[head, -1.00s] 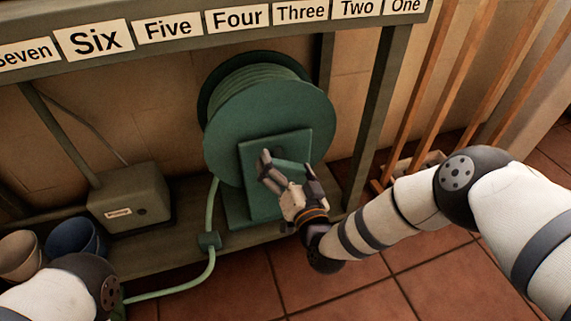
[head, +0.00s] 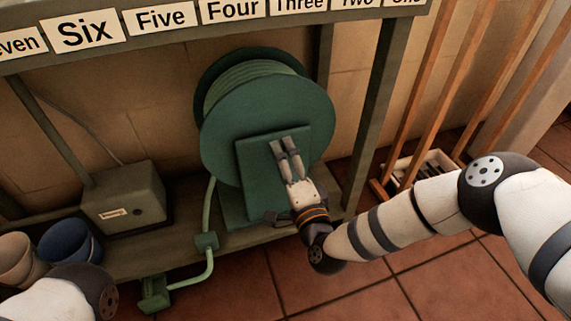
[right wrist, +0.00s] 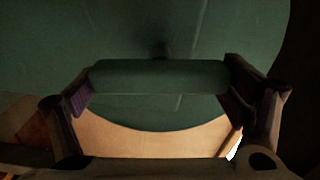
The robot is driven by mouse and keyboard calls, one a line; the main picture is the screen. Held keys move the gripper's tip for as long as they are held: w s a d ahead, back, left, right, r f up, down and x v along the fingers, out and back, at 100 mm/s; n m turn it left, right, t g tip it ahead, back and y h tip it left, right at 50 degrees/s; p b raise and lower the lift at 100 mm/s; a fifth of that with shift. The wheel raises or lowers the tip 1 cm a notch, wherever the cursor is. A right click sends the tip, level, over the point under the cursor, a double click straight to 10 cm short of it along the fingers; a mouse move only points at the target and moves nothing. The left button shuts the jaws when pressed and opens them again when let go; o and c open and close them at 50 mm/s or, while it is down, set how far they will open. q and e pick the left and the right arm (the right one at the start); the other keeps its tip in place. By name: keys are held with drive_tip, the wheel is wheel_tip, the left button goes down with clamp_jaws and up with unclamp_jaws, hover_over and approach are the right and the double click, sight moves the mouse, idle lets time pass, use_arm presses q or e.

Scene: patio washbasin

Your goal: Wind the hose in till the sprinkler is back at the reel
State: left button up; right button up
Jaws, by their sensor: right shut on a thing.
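The green hose reel (head: 222,135) stands under the shelf, with pale green hose wound on its drum. The hose (head: 208,195) drops to a green guide block (head: 206,241) at the bench's front edge. A short length curves from there to the green sprinkler (head: 154,293), low and left of the guide and apart from it. My right gripper (head: 284,146) is at the reel's front plate, shut on the crank handle (right wrist: 160,77), which lies across between the fingers in the right wrist view. My left gripper is not in view; only part of my left arm shows at lower left.
A grey-green box (head: 125,200) and two pots, one blue (head: 70,241) and one beige (head: 18,258), stand on the bench left of the reel. Wooden slats and a crate (head: 425,168) are at right. Tiled floor (head: 350,295) is open in front.

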drive_tip(key=shift+f+m, duration=0.15)
drive_tip(key=shift+m, duration=0.75)
drive_tip(key=o, duration=1.4)
drive_tip(key=v, duration=1.2)
